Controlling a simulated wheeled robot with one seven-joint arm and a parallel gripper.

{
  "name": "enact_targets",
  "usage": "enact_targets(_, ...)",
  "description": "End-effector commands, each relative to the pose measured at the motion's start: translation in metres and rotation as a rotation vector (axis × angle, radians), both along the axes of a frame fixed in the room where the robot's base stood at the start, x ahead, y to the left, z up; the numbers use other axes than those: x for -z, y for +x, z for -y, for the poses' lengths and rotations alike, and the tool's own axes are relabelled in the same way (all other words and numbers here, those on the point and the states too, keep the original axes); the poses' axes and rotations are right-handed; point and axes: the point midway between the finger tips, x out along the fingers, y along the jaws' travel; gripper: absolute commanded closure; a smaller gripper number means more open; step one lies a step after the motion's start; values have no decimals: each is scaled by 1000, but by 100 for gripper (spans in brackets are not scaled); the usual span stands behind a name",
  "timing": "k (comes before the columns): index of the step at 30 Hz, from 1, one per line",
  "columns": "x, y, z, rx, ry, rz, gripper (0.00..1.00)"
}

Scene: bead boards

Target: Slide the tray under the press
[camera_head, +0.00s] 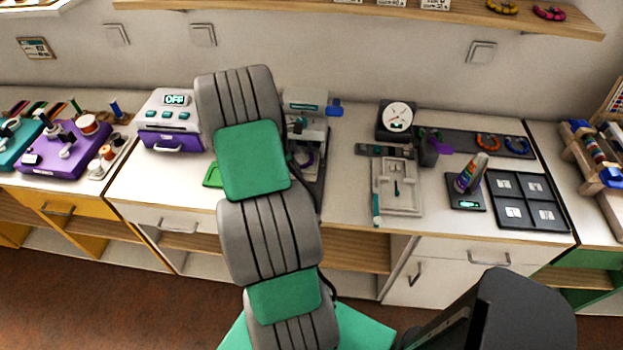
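A white machine with a teal strip and a blue side handle (305,101), which looks like the press, stands on the counter right of my arm's upper end. A purple ring-like part shows low on it, and my arm hides its left side. A pale rectangular tray-like fixture (411,203) lies on the counter to its right, apart from it. A small green piece (212,175) shows left of my arm, mostly hidden. I cannot tell which of these is the task's tray. My gripper is not visible; my arm's upper links hide that area.
A dial gauge (398,116) and a dark strip with coloured rings (505,146) stand behind the pale fixture. A black compartment tray (508,188) lies right. A white and purple box reading OFF (175,116) stands left.

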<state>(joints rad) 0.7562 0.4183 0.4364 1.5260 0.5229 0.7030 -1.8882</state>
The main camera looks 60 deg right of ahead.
Motion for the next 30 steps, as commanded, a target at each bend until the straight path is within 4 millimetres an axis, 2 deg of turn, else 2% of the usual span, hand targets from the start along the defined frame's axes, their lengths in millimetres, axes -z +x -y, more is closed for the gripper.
enact_targets(3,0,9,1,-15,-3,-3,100)
enact_targets(10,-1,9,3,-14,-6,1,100)
enact_targets(11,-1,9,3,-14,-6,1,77)
enact_targets(18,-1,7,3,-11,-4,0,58)
enact_targets(26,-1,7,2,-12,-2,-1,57)
enact_targets(30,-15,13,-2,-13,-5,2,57)
